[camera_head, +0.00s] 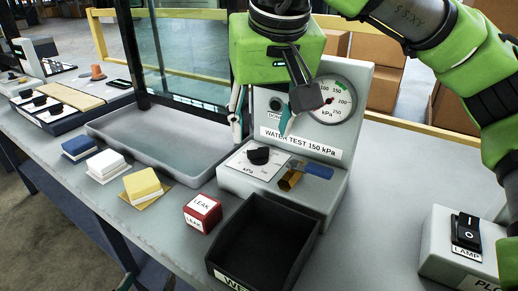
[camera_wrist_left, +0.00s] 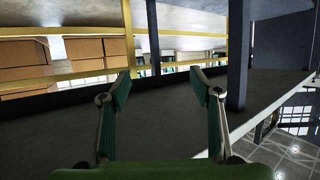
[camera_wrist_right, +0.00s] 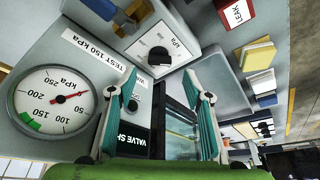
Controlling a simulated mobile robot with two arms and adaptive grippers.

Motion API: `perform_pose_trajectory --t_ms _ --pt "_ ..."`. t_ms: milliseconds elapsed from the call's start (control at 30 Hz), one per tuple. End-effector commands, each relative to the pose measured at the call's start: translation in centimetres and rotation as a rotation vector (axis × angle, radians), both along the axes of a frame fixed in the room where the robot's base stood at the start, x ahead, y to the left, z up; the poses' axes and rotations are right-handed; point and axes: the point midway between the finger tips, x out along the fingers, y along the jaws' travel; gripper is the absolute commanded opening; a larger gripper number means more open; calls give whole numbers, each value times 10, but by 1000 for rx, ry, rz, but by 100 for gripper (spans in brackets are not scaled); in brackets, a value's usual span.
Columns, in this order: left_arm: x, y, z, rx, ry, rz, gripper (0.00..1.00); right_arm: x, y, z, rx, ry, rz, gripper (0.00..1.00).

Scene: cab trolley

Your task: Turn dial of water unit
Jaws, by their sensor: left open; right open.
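The water unit (camera_head: 347,155) is a grey box with a "WATER TEST 150 kPa" label and a round gauge (camera_head: 328,101). Its black dial (camera_head: 258,155) sits on a white kPa scale plate on the low front part. In the right wrist view the dial (camera_wrist_right: 159,59) appears ahead, between and beyond the fingertips. My right gripper (camera_head: 262,122) is open and empty above the dial, pointing down and apart from it. My left gripper (camera_wrist_left: 160,74) is open and empty; it shows only in its own wrist view, away from the unit.
A blue-handled brass valve (camera_head: 304,174) sits right of the dial. A black bin (camera_head: 262,243), a red LEAK block (camera_head: 202,211) and a yellow block (camera_head: 142,184) stand in front. A grey tray (camera_head: 110,137) lies left, a LAMP switch box (camera_head: 440,245) right.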

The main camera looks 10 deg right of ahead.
Motion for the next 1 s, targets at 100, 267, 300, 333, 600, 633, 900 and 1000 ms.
perform_pose_trajectory --t_ms 100,267,300,333,600,633,900,1000 --pt "10 -6 21 -27 -111 -8 58 6 -1 -18 0 1 -2 46" --pt "18 -12 51 -61 -248 -16 58 14 -1 -35 0 1 -1 46" --pt "19 -13 57 -69 -276 -18 58 16 -1 -39 0 1 -1 46" --pt "19 -14 62 -74 -297 -20 58 17 -1 -42 0 1 -1 46" --pt "21 -17 86 -100 -400 -25 58 22 0 -54 1 0 0 46" --pt "21 -17 87 -101 -403 -26 58 22 0 -54 1 -1 0 46" --pt "21 -17 88 -102 -407 -26 58 23 0 -54 0 0 0 43" --pt "21 -17 88 -102 -407 -26 58 22 0 -54 0 0 -1 17"
